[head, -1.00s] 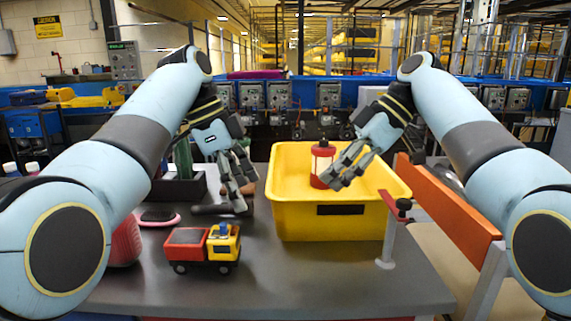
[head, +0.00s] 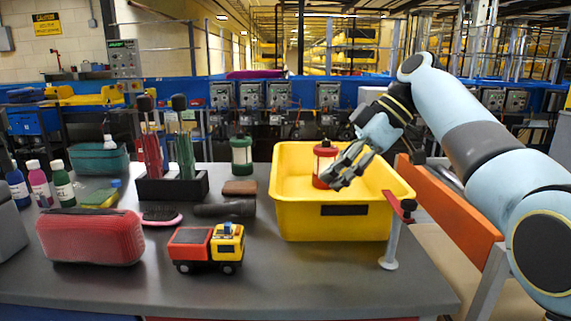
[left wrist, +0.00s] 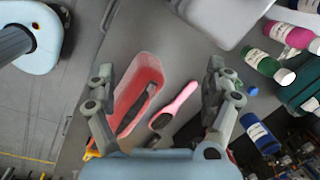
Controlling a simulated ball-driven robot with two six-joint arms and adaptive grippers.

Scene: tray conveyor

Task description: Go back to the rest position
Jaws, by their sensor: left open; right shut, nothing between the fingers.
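My right gripper (head: 340,178) is over the yellow bin (head: 345,226) in the head view, its fingers shut and empty. It is beside a red lantern (head: 323,164) that stands in the bin; the fingers partly cover the lantern's lower right, and I cannot tell whether they touch it. My left arm is out of the head view. In the left wrist view my left gripper (left wrist: 160,72) is open and empty, above the table, with a red case (left wrist: 142,82) and a pink-rimmed brush (left wrist: 176,105) seen between and beyond its fingers.
A toy truck (head: 206,248), a red case (head: 90,237), a black holder (head: 172,189) with tools, a green lantern (head: 241,155) and several bottles (head: 62,184) stand on the table. An orange rail (head: 450,204) runs right of the bin. The table's front middle is clear.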

